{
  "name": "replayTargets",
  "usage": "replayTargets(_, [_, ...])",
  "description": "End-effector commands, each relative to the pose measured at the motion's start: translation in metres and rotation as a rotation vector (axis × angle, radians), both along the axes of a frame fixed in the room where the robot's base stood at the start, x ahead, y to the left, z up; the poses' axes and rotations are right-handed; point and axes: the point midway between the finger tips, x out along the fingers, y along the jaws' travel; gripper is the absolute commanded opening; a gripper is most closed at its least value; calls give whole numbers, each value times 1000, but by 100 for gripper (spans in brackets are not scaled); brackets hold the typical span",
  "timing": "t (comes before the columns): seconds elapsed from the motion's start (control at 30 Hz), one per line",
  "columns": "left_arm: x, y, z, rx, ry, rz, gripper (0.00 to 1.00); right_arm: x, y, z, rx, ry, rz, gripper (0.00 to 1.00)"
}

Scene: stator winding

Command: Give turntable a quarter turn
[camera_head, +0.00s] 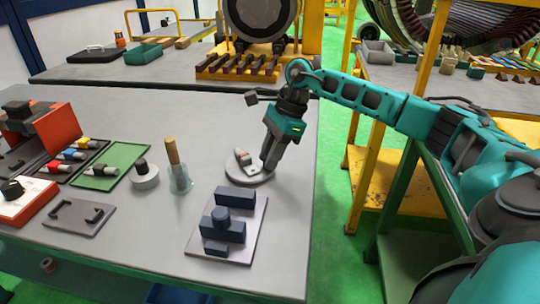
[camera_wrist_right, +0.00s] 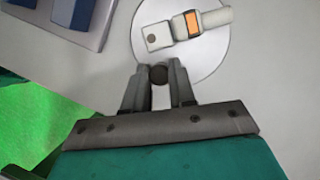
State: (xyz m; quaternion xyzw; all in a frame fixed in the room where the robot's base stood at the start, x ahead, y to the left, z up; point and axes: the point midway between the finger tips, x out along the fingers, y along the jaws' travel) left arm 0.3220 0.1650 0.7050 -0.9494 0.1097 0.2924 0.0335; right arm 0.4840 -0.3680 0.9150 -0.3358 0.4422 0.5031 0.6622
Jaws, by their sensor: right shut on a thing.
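The turntable (camera_head: 262,177) is a light round disc lying flat on the grey table. A small pale part with an orange band (camera_head: 246,160) sits on top of it; in the right wrist view this part (camera_wrist_right: 182,28) lies across the disc (camera_wrist_right: 208,62). My right gripper (camera_head: 269,164) points down at the disc's edge. In the right wrist view its fingers (camera_wrist_right: 158,78) are shut on a small dark round knob (camera_wrist_right: 158,74) at the disc's rim. The gripper partly hides the disc in the head view. My left gripper is in neither view.
A plate with dark blue blocks (camera_head: 222,222) stands just in front of the turntable. A clear jar with a wooden-handled tool (camera_head: 179,178) and a small round weight (camera_head: 145,175) are to its left. The table's right edge is close by.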

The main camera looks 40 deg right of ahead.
Motion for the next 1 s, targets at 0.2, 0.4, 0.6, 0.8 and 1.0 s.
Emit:
replayTargets(0.2, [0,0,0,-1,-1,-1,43,2,-2,0,1,-1,49,0])
replayTargets(0.4, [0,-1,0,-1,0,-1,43,3,-2,1,0,0,70,0])
replayTargets(0.6, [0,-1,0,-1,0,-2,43,3,-3,0,-1,0,74,0])
replayTargets(0.8, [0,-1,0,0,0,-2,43,3,-3,0,-1,0,74,0])
replayTargets(1.0, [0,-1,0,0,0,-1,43,3,-3,0,-1,0,74,40])
